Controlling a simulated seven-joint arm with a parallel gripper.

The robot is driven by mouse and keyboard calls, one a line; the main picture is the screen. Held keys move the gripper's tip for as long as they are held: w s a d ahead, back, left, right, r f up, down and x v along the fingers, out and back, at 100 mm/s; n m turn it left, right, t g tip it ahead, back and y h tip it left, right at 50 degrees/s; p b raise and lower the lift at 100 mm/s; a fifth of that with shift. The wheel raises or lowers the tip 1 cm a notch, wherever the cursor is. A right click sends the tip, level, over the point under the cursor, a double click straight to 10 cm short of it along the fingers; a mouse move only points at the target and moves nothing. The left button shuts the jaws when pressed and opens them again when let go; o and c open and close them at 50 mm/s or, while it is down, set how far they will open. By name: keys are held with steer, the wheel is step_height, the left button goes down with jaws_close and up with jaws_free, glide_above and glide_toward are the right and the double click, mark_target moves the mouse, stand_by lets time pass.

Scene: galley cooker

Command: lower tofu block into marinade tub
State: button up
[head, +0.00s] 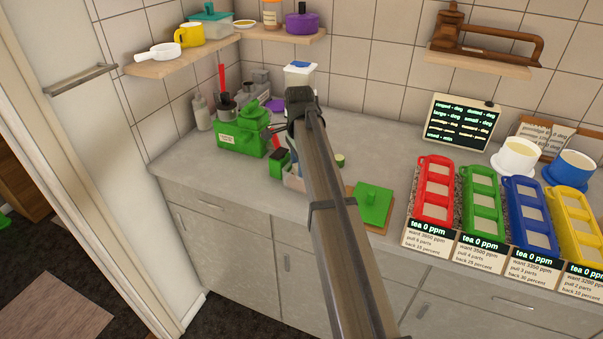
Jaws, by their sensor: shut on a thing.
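My arm reaches from the bottom of the head view over the counter. Only the dark upper part of my gripper (290,126) shows beside the arm's far end; its fingertips are hidden. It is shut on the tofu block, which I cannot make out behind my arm. A pale open-looking tub (293,180), perhaps the marinade tub, stands on the counter, largely covered by my arm. Its inside and the gap between it and my gripper cannot be seen.
A green labelled box (240,136) and a small green-and-black item (279,163) stand left of my arm. Red (436,190), green (480,199), blue (529,212) and yellow (577,222) trays line the right counter. Shelves hang above. The counter (385,150) behind the green piece is clear.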

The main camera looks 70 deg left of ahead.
steer(key=shift+f, duration=0.1)
steer(key=o, duration=1.2)
step_height(320, 180, up, 14)
steer(key=shift+f, duration=0.1)
steer(key=shift+w, duration=0.1)
